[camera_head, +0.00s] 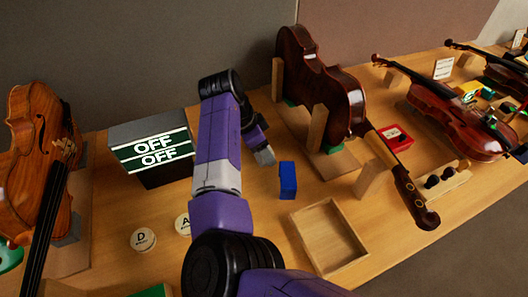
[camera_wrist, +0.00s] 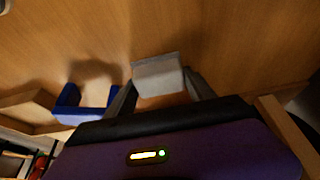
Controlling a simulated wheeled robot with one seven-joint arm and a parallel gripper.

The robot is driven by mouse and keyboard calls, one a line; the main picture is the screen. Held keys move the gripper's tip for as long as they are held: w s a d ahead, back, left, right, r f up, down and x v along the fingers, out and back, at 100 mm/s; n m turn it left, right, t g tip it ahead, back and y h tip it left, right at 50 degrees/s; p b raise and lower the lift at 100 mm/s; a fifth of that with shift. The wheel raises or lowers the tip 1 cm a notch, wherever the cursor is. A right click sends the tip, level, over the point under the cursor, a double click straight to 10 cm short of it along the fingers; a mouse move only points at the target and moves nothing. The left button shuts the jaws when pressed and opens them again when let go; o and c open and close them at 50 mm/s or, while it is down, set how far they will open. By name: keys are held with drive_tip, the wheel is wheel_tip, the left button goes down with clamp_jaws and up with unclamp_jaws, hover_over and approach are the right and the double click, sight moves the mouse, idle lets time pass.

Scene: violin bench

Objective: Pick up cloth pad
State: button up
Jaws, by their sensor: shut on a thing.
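The cloth pad is a small pale grey block. It shows in the wrist view (camera_wrist: 158,76) between the two fingertips, and in the head view (camera_head: 265,156) at the end of my arm. My gripper (camera_wrist: 161,92) is shut on it, with one finger on each side. In the head view my gripper (camera_head: 259,145) points down over the bench, left of the upright violin body. I cannot tell whether the pad touches the bench or is a little above it. My arm hides part of the bench.
A black box with a sign reading OFF (camera_head: 150,150) is left. A violin body (camera_head: 340,90) stands in wooden supports to the right. Round discs (camera_head: 143,239) lie front left.

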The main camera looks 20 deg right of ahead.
wheel_tip(320, 180, up, 20)
drive_tip(key=shift+b, duration=0.75)
